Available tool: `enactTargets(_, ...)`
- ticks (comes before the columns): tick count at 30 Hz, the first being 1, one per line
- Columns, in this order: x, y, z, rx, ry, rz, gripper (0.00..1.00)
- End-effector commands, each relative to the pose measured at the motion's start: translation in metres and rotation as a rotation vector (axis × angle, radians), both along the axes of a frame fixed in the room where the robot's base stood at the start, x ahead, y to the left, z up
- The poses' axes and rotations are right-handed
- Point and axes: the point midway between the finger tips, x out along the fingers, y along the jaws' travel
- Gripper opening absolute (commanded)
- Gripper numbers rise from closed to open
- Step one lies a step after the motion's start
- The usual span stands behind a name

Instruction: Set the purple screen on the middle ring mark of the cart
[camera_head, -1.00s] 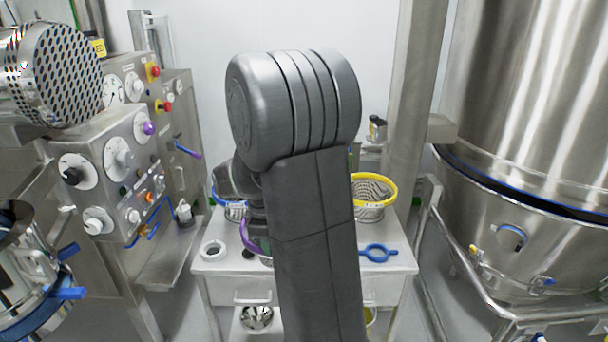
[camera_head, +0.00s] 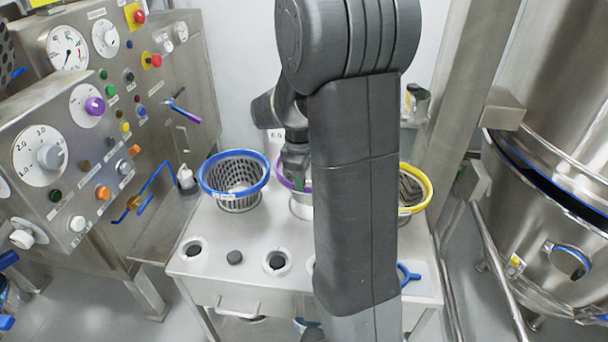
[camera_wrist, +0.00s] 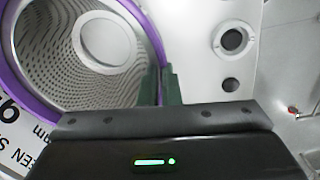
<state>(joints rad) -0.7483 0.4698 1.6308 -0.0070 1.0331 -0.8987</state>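The purple screen (camera_head: 282,172) is a perforated metal basket with a purple rim. In the head view it is between the blue-rimmed and yellow-rimmed screens, mostly hidden by my arm. In the wrist view the purple screen (camera_wrist: 148,22) fills the left side, with its mesh wall and pale round bottom showing. My gripper (camera_head: 298,178) is at its rim; in the wrist view the green fingertips (camera_wrist: 163,86) straddle the rim and look closed on it. The cart (camera_head: 215,278) is a steel table. The mark under the screen is hidden, and I cannot tell whether its base touches the top.
A blue-rimmed screen (camera_head: 236,198) stands left and a yellow-rimmed screen (camera_head: 418,188) right. A blue tool (camera_head: 408,275) is at front right. A control panel (camera_head: 75,140) flanks the left, a steel vessel (camera_head: 560,210) the right.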

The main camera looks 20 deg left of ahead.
Motion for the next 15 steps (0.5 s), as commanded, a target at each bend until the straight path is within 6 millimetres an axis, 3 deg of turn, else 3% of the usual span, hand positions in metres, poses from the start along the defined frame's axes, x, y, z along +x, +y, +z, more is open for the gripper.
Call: enactTargets(15, 0.000, 0.000, -0.035, 0.000, -0.001, 0.000, 0.00)
